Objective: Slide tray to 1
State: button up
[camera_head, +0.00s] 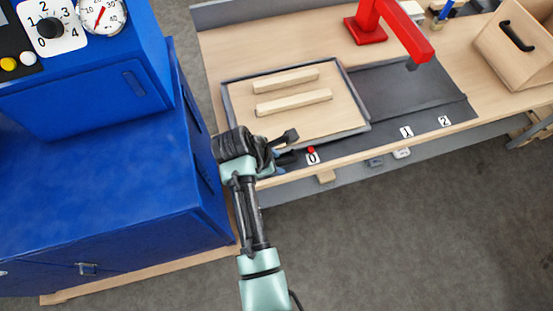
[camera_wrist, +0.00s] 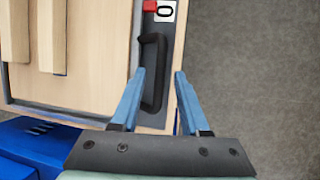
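The tray (camera_head: 356,95) is a shallow grey-rimmed tray with a light wooden floor, holding two pale wooden bars (camera_head: 293,102). It sits at the left of a dark track, and its red pointer (camera_head: 311,149) is beside label 0 (camera_head: 313,158). Its black handle (camera_wrist: 160,45) stands on the near edge in the wrist view. My gripper (camera_wrist: 160,74) is open, with blue fingers on either side of the handle in that view; no firm contact shows. In the head view my gripper (camera_head: 284,158) is at the tray's near left corner, partly hidden by my wrist.
Labels 1 (camera_head: 406,132) and 2 (camera_head: 444,121) lie to the right along the dark strip. The track (camera_head: 410,85) right of the tray is bare. A red press arm (camera_head: 400,28) overhangs it. A blue cabinet (camera_head: 110,180) stands close on the left.

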grip_shut()
dwell(1.2)
